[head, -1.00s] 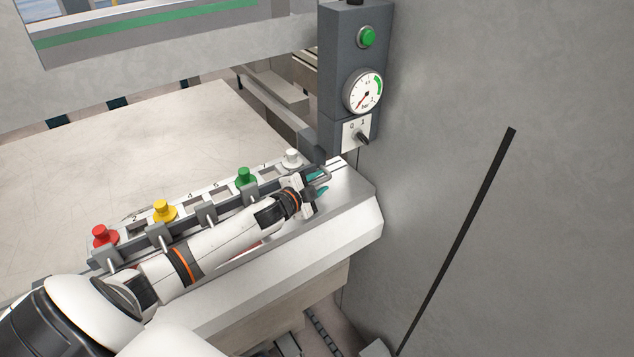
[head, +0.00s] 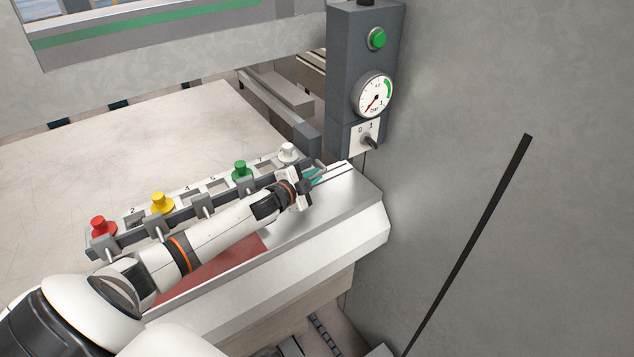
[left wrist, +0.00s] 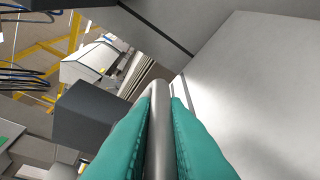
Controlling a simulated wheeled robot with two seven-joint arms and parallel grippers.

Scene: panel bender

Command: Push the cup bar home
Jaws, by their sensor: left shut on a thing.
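The cup bar (head: 182,217) is a long dark rail with numbered pale plates. It carries a red cup (head: 101,228), a yellow cup (head: 162,203), a green cup (head: 242,171) and a white cup (head: 288,152). It lies along the back of the light metal ledge. My left gripper (head: 314,176) is at the bar's right end, its teal fingers shut on a metal handle (head: 320,167). In the left wrist view the handle (left wrist: 158,150) runs between both fingers. My left arm hides part of the bar's front. My right gripper is out of view.
The metal ledge (head: 345,205) is bare right of my gripper, with a reddish strip (head: 215,268) in front of the bar. A dark control post (head: 362,60) with gauge, green button and switch stands behind the right end. A grey wall is at right; a wide pale table (head: 150,140) lies behind.

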